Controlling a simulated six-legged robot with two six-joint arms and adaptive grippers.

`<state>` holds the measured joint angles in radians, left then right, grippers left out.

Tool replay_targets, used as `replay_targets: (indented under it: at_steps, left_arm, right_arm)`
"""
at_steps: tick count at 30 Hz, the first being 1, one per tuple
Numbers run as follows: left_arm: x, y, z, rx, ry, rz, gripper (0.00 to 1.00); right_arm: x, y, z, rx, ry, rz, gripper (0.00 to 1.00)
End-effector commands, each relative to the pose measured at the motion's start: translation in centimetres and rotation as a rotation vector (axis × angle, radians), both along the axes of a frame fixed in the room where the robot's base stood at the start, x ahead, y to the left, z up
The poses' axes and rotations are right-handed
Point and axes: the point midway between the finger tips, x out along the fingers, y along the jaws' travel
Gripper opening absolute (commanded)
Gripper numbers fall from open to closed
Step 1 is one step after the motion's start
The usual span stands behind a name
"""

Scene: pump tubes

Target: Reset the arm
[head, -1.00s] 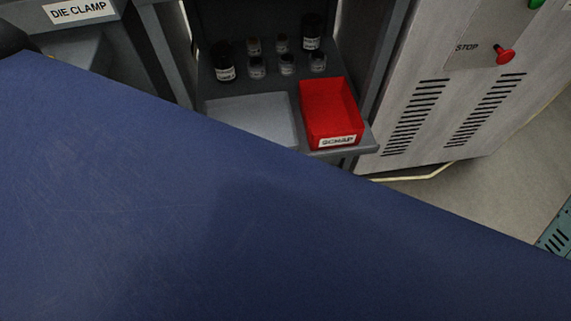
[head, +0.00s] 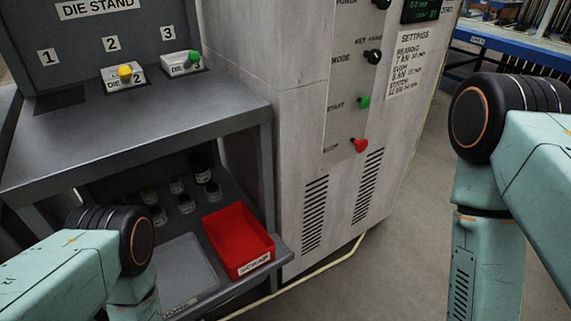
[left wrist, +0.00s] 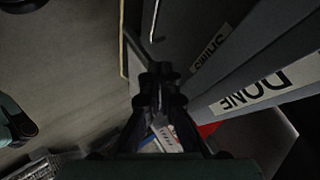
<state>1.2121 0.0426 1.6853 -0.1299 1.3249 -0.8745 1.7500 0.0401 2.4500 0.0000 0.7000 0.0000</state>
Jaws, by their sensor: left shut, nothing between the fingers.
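My left arm (head: 80,265) and my right arm (head: 520,150) come in at the lower left and the right of the head view, both with bent joints. Their grippers are outside that view. In the left wrist view my left gripper (left wrist: 160,85) shows with its dark fingers together and nothing between them. It hangs in front of grey panels with the labels "DONE" and "SHIMS", over floor. My right gripper cannot be made out in either view.
A grey die stand (head: 140,125) holds two labelled dies with yellow and green knobs. Below are small bottles, a tray (head: 185,275) and a red scrap bin (head: 240,240). A grey control cabinet (head: 320,200) stands beside it. Floor (head: 395,245) is clear between cabinet and right arm.

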Motion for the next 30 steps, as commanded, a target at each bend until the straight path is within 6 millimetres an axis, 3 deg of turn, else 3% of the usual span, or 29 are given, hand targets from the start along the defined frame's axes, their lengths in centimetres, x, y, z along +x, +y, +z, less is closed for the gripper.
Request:
replay_targets:
  at_steps: [5, 12, 18, 22, 30]
  left_arm:
    - [-4.0, 0.4, 4.6, -0.154, 0.274, 0.225, 0.00]
    - [-12.8, 0.7, 12.5, -0.295, 0.634, 0.619, 0.00]
    - [-18.2, 0.8, 17.4, -0.326, 0.798, 0.854, 0.00]
    - [-19.4, 0.8, 18.4, -0.327, 0.830, 0.904, 0.00]
    - [-19.4, 0.8, 18.4, -0.327, 0.830, 0.904, 0.00]
  right_arm:
    - [0.0, 0.0, 2.1, 0.000, 0.000, 0.000, 0.00]
    - [0.0, 0.0, 4.4, 0.000, 0.000, 0.000, 0.00]
    - [0.0, 0.0, 5.3, 0.000, 0.000, 0.000, 0.00]
    - [0.0, 0.0, 5.4, 0.000, 0.000, 0.000, 0.00]
    - [0.0, 0.0, 5.4, 0.000, 0.000, 0.000, 0.00]
